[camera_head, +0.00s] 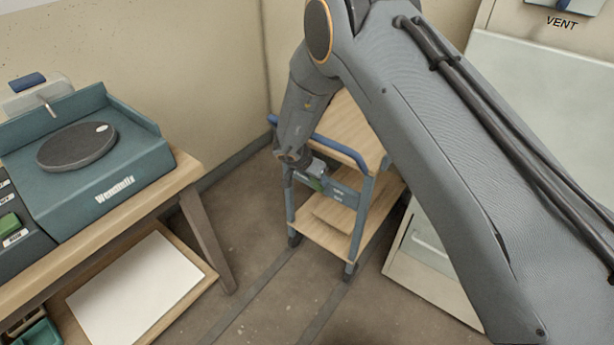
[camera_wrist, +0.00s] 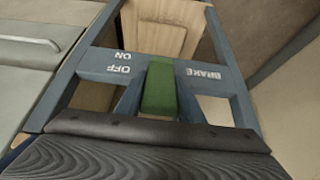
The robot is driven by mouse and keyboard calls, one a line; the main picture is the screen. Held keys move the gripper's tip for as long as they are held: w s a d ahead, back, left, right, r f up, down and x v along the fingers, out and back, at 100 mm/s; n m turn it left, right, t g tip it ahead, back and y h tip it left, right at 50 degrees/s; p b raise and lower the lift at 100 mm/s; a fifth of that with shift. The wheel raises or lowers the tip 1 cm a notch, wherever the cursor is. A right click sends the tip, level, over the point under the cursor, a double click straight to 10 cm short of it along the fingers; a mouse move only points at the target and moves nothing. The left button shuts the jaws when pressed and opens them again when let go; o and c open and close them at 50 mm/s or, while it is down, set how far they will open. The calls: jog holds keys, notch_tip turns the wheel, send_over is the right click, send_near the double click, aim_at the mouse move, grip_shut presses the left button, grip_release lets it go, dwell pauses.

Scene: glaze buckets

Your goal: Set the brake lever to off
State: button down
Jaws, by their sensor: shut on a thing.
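The brake lever (camera_wrist: 160,90) is a green bar on the blue-grey crossbar of a wooden-shelved cart (camera_head: 350,233). In the wrist view it stands between the upside-down ON and OFF labels (camera_wrist: 120,63) at left and the word BRAKE at right. Its setting cannot be told. My gripper (camera_head: 312,176) reaches down to the cart's end and is shut on the lever. A small green patch shows beside it in the head view.
A pale cabinet (camera_head: 540,100) marked VENT is at right, partly behind my arm. The cart stands near the wall corner. Bare floor (camera_head: 240,275) lies between bench and cart.

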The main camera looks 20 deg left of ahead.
jog(key=shift+d, duration=0.1)
dwell(0.3)
jog(key=c, duration=1.2)
grip_release()
jog(key=shift+w, duration=0.1)
jog(key=v, duration=0.7)
jog(key=shift+r, duration=0.35)
jog(key=shift+s, duration=0.2)
